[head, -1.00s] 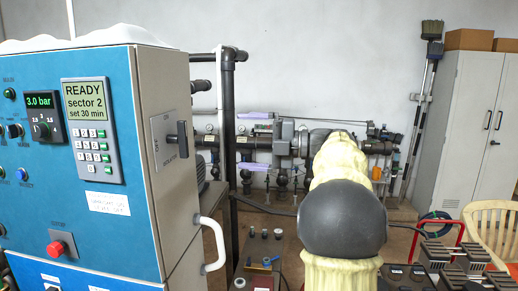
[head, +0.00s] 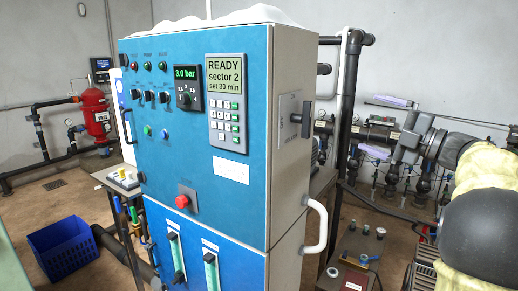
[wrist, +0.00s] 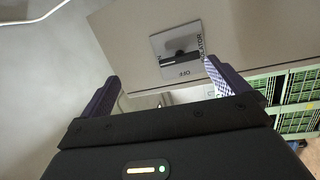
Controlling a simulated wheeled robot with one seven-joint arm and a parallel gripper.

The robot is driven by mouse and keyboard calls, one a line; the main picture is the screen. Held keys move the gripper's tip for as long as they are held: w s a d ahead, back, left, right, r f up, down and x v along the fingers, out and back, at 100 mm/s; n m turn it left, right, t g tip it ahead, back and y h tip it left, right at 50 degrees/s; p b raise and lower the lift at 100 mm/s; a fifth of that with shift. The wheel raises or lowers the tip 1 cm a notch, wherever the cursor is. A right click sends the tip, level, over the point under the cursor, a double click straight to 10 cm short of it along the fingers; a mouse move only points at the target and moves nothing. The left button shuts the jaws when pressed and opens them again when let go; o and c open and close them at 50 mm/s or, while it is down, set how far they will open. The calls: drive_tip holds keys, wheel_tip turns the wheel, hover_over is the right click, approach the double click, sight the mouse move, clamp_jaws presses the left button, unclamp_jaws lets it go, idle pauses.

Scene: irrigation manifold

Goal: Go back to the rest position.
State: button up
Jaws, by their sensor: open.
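My gripper (wrist: 160,78) shows in the wrist view with its two dark purple fingers spread apart and nothing between them. Beyond the fingers is the grey side of the control cabinet (wrist: 120,30) with the isolator switch (wrist: 180,55), its dark handle lying across a light plate. In the head view the blue-fronted cabinet (head: 215,175) stands in the middle, and the isolator (head: 294,118) is on its right side. Its display reads READY, sector 2, set 30 min.
A white handle (head: 317,225) juts from the cabinet's side. A blue crate (head: 62,250) and a red filter (head: 95,115) are at left. Pipes and valves (head: 375,133) run along the back wall. Bare floor (head: 45,200) shows at left.

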drive_tip(key=w+f+m+t+h, duration=0.55)
drive_tip(key=m+h, duration=0.35)
drive_tip(key=m, duration=0.3)
drive_tip(key=s+a+f+m+g+h, duration=0.2)
drive_tip(key=f+m+h, duration=0.15)
drive_tip(key=f, duration=0.35)
drive_tip(key=s+a+f+m+g+h, duration=0.1)
drive_tip(key=f+m+g+h, duration=0.15)
drive_tip(key=f+m, duration=0.4)
drive_tip(key=s+a+f+m+g, duration=0.1)
drive_tip(key=s+a+f+g, duration=0.3)
drive_tip(key=s+f, duration=0.3)
drive_tip(key=s+a+f+m+g, duration=0.1)
drive_tip(key=s+a+f+g, duration=0.2)
drive_tip(key=s+f, duration=0.5)
drive_tip(key=s+a+f+m+g+y, duration=0.1)
drive_tip(key=s+a+f+g, duration=0.3)
drive_tip(key=s+f, duration=0.3)
drive_tip(key=s+g, duration=0.1)
drive_tip(key=s, duration=0.2)
drive_tip(key=shift+a+f+m, duration=0.3)
drive_tip(key=shift+a, duration=0.05)
